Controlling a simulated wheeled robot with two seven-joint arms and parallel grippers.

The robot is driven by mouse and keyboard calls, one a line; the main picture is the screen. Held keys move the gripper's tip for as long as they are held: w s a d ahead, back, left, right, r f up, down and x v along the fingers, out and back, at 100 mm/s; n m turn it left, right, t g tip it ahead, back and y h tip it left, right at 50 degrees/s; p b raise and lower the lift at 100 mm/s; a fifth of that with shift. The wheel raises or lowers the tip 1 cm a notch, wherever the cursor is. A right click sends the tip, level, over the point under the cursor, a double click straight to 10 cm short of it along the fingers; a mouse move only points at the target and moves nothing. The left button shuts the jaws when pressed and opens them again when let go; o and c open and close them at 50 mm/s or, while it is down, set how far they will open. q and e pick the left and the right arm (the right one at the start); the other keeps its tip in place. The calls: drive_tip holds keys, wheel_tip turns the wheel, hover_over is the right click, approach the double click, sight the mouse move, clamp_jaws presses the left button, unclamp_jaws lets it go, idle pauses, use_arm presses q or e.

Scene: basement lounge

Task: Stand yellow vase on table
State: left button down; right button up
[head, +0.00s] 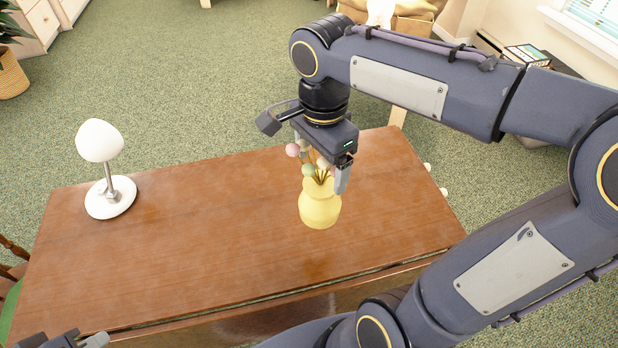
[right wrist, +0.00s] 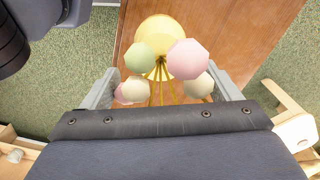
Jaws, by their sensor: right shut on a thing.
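The yellow vase (head: 320,208) is upright over the right half of the brown wooden table (head: 200,230), with round pastel flower heads on thin stems in its top. I cannot tell whether its base touches the table. My right gripper (head: 322,165) comes from above and is shut on the vase's flower part. In the right wrist view, pink, green and cream heads (right wrist: 186,59) lie between its fingers (right wrist: 165,92), with the yellow vase (right wrist: 160,32) beyond. My left gripper (head: 80,340) shows only partly at the bottom left edge, away from the vase; its opening is unclear.
A white lamp (head: 110,197) with a round base stands at the table's left end. The tabletop between lamp and vase is clear. A chair (head: 12,262) is by the left edge. Green carpet (head: 200,80) surrounds the table, and a woven basket (head: 10,75) stands far left.

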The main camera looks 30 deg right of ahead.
drive_tip(key=w+d+f+p, duration=0.1)
drive_tip(key=w+d+f, duration=0.5)
drive_tip(key=w+f, duration=0.6)
drive_tip(key=shift+d+f, duration=0.2)
drive_tip(key=shift+f, duration=0.2)
drive_tip(key=shift+w, duration=0.1)
drive_tip(key=shift+f, duration=0.2)
drive_tip(key=o, duration=1.6)
drive_tip(key=shift+c, duration=0.2)
drive_tip(key=shift+r, duration=0.1)
